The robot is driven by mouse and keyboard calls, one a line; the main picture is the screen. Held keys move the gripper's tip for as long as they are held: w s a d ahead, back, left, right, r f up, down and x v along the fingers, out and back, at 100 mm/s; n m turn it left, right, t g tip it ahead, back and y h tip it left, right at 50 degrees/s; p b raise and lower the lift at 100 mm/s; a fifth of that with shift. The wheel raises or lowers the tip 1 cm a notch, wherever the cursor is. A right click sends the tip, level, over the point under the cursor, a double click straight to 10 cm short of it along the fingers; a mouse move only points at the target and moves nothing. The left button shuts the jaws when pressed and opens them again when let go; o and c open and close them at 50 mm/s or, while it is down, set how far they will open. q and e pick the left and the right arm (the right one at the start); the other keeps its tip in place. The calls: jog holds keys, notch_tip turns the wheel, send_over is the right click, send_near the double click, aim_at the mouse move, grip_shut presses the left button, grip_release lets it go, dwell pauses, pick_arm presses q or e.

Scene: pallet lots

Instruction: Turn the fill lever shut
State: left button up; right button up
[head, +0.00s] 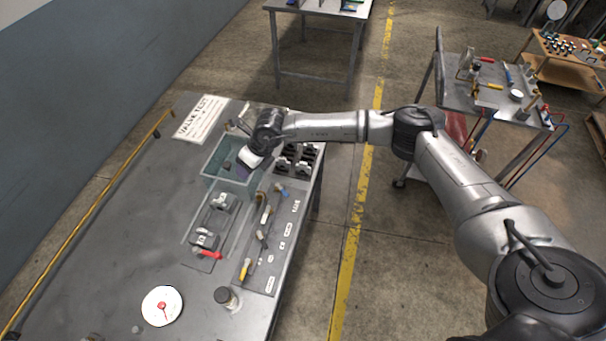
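A grey panel (285,238) with several small valves and white labels lies along the right side of the workbench. One valve on it has a yellow handle (246,267) at the near end. Left of it, a fixture holds grey and dark blocks, with a red lever (210,254) at its near end. The labels are too small to read, so I cannot tell which lever is the fill lever. My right gripper (246,163) points down at the teal bin (213,182), beyond the panel and apart from both levers. Its fingers are too small and dark to judge. My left gripper is out of view.
The workbench (110,245) is clear on its left. A round white gauge (162,306) with a red needle and a dark-capped jar (227,297) sit nearer. A "VALVE TEST" sheet (203,119) lies at the far end. A tool cart (455,95) stands right.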

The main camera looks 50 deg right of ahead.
aim_at(284, 192)
jog(key=s+d+f+m+g+h, duration=0.3)
jog(key=s+d+m+g+h, duration=0.15)
jog(key=d, duration=0.35)
jog(key=shift+n+t, duration=0.35)
jog(key=shift+n, duration=0.1)
jog(key=f, duration=1.2)
jog(key=shift+s+a+f, duration=0.25)
jog(key=shift+s+f, duration=0.05)
jog(key=shift+s, duration=0.1)
grip_shut()
